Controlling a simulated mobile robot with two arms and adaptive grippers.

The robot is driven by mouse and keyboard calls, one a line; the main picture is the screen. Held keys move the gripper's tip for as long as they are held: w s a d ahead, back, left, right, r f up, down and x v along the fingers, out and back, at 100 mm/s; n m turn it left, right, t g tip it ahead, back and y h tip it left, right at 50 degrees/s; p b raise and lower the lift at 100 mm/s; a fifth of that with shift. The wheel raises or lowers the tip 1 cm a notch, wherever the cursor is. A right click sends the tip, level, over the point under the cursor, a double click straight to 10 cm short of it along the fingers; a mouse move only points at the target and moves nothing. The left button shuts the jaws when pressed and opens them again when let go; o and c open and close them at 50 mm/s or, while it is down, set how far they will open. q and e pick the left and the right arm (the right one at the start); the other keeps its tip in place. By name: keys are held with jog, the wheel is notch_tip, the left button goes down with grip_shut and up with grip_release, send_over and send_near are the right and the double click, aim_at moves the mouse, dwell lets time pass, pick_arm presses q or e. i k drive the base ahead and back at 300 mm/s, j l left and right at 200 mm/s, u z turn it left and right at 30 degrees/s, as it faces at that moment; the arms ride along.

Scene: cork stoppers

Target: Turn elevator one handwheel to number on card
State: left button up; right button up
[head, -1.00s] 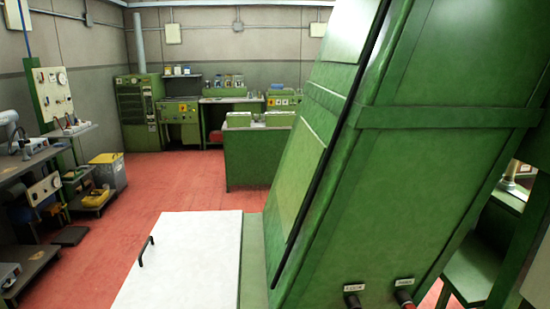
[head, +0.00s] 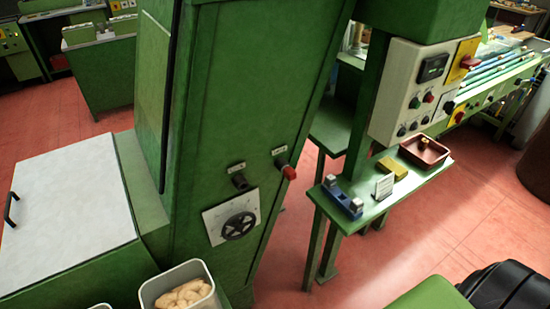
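A black handwheel (head: 239,226) sits on a pale plate (head: 216,225) low on the face of the green elevator housing (head: 225,115). Any numbers on the plate are too small to read. A small white card (head: 384,187) stands upright on the green shelf (head: 345,222) to the right of the housing. Its writing is not legible. Neither of my grippers shows in the head view.
Above the handwheel are a black knob (head: 240,182) and a red one (head: 286,170). The shelf holds a blue-and-silver device (head: 341,198), a yellow block (head: 392,167) and a dark red tray (head: 425,151). A bin (head: 178,276) of pale pieces stands below left. Red floor (head: 455,225) is open at right.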

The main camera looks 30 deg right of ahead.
aim_at(237, 223)
jog(key=k+l+z, duration=0.15)
jog(key=z, duration=0.3)
jog(key=l+z, duration=0.45)
jog(key=k+l+z, duration=0.1)
jog(key=z, duration=0.35)
jog(key=l, duration=0.1)
